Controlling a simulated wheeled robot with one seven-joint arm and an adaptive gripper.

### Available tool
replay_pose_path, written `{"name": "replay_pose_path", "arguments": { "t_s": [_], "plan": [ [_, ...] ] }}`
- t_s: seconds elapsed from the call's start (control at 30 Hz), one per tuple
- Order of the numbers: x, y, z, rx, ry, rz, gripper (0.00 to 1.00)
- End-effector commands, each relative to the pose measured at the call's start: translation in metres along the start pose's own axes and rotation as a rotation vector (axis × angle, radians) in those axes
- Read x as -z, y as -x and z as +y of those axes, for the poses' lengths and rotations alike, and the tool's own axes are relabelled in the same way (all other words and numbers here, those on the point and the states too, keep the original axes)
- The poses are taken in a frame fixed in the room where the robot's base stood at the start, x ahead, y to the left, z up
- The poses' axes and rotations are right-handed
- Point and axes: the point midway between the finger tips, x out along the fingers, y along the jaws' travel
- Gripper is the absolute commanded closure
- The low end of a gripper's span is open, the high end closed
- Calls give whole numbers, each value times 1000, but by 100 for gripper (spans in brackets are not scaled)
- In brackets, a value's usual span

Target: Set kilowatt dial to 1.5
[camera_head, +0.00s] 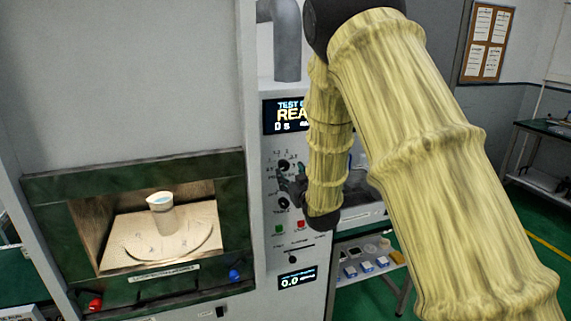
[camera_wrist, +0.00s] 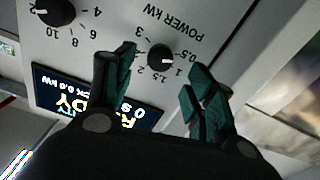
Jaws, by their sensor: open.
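The kilowatt dial (camera_wrist: 160,57) is a black round knob on the grey panel, under "POWER kW", which appears upside down in the wrist view. Numbers from 0.5 to 3 ring it. A small pale mark on its right side seems to face the 1, but it is too small to be sure. My gripper (camera_wrist: 160,87) is open, with one green-padded finger to each side of the dial in the picture. Whether the pads touch it I cannot tell. In the head view my gripper (camera_head: 293,184) is at the panel, hiding part of the knobs.
Another black knob (camera_wrist: 55,12) is close to the left finger. A display (camera_wrist: 88,98) reads READY. Green (camera_head: 279,231) and red (camera_head: 302,225) buttons sit below my gripper. Left of the panel, an open chamber (camera_head: 88,235) holds a beaker (camera_head: 163,216).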

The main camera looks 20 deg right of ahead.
Motion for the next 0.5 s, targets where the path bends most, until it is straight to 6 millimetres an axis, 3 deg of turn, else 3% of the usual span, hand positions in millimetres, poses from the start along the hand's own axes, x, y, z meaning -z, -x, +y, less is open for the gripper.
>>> {"name": "replay_pose_path", "arguments": {
  "t_s": [0.23,0.5],
  "plan": [
    [3,-36,0,0,-1,0,45],
    [0,-57,0,-1,-1,-1,45]
  ]
}}
